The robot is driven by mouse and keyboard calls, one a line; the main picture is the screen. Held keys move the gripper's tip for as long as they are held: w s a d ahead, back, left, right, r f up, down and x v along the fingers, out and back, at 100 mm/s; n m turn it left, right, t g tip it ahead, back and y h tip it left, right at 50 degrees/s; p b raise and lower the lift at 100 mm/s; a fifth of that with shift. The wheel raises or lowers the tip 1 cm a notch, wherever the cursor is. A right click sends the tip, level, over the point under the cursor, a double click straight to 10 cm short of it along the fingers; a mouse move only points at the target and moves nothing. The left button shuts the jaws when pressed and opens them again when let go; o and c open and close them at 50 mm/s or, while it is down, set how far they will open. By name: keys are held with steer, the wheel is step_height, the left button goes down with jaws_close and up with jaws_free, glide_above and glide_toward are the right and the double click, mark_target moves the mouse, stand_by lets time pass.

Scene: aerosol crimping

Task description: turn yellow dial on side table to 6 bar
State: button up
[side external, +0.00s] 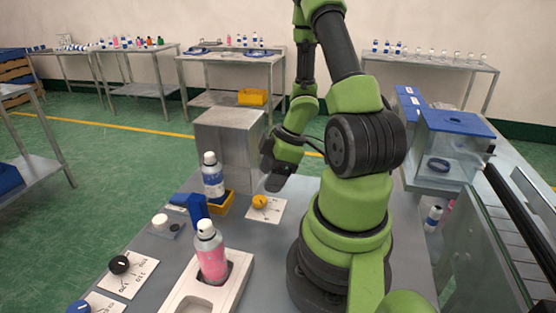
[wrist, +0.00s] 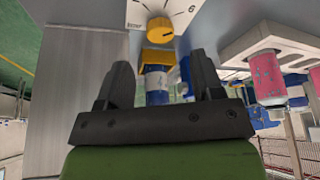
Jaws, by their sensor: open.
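The yellow dial (side external: 260,201) sits on a white plate (side external: 270,213) lying on the grey table, left of my arm's base. In the wrist view the dial (wrist: 160,30) is near the top, beyond the fingertips. Its plate (wrist: 142,12) shows tick marks, a "6" at the upper right and small lettering at the lower left. A small dark mark shows on the dial; its exact setting is too small to read. My gripper (side external: 272,182) is above and just behind the dial, apart from it. In the wrist view my gripper (wrist: 160,64) is open and empty.
A metal box (side external: 226,145) stands behind the dial. A blue-white bottle (side external: 213,176) in a yellow holder stands close left of it. A pink can (side external: 210,255) sits in a white tray (side external: 190,292) in front. A black dial (side external: 119,265) and a blue dial (side external: 78,307) lie front left.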

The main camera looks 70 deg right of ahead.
steer(key=shift+v, duration=2)
steer(key=w+d+r+m+h, duration=0.2)
steer(key=w+d+r+h, duration=0.1)
steer(key=d+r+h, duration=0.25)
steer(key=w+a+r+m+h, duration=0.2)
steer(key=a+r+m, duration=0.25)
steer(key=r, duration=0.45)
steer(key=s+a+r+m+t+y, duration=0.1)
steer(key=s+a+r+y, duration=0.1)
steer(key=a, duration=0.4)
steer(key=s+a+r+t+y, duration=0.1)
steer(key=a+r+y, duration=0.1)
steer(key=a, duration=0.5)
steer(key=s+a+r+m+t+y, duration=0.1)
steer(key=s+a+r+y, duration=0.1)
steer(key=a, duration=0.4)
steer(key=shift+s+a+m+y, duration=0.35)
steer(key=shift+a+y, duration=0.05)
steer(key=shift+y, duration=0.35)
